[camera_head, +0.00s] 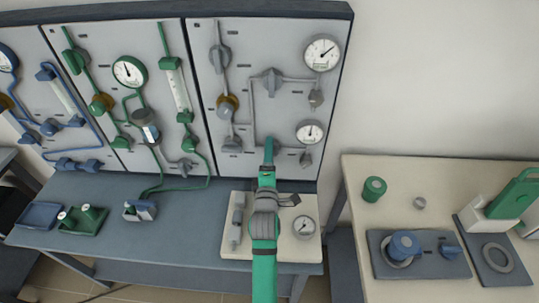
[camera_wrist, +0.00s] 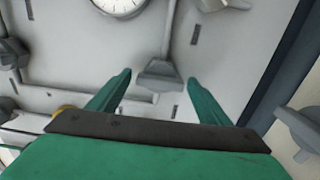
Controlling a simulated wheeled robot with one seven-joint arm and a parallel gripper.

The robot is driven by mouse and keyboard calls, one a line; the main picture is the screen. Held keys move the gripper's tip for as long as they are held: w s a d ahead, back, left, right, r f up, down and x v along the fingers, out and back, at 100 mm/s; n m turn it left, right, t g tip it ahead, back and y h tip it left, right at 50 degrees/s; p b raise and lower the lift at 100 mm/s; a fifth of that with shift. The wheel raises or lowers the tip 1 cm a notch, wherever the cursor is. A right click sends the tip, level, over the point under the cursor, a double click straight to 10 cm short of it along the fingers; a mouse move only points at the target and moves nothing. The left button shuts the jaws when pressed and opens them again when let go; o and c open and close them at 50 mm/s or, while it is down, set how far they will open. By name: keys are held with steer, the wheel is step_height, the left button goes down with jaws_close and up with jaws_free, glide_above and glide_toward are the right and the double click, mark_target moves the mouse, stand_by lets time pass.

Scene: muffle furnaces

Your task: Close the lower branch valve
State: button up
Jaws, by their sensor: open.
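In the head view my gripper (camera_head: 268,148) reaches up to the lower part of the right-hand grey panel (camera_head: 262,50), in front of the lower branch line. It covers most of the valve there, and only some grey piping shows beside it. In the wrist view my gripper (camera_wrist: 160,82) has its two green fingers spread. A grey valve handle (camera_wrist: 158,76) on a pipe lies between and just beyond the fingertips. It looks to be the lower branch valve. I see no clear contact, and the exact gap is hard to tell.
The lower gauge (camera_head: 309,131) and a small fitting (camera_head: 305,158) are close on the right. The upper branch valve (camera_head: 270,82) is above. A board (camera_head: 230,250) with a small gauge (camera_head: 304,227) lies on the bench below. A cream table (camera_head: 390,175) stands at right.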

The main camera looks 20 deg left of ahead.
steer(key=v, duration=1)
steer(key=shift+s, duration=0.25)
stand_by(0.3)
steer(key=s+d+f+m+h, duration=0.1)
steer(key=s+d+f+m, duration=0.35)
steer(key=s, duration=0.45)
steer(key=s+d+f+m+g+h, duration=0.1)
steer(key=s+d+f+m+h, duration=0.15)
steer(key=s+d+m, duration=0.5)
steer(key=s+d+f+m+h, duration=0.15)
steer(key=s+f+m, duration=0.25)
steer(key=s, duration=0.6)
steer(key=s+d+r+m, duration=0.1)
steer(key=s+d+m, duration=0.1)
steer(key=s, duration=0.3)
steer(key=s+d+r+m+g, duration=0.1)
steer(key=s+d+m, duration=0.1)
steer(key=s, duration=0.3)
steer(key=shift+r+m, duration=0.3)
steer(key=shift+m, duration=0.4)
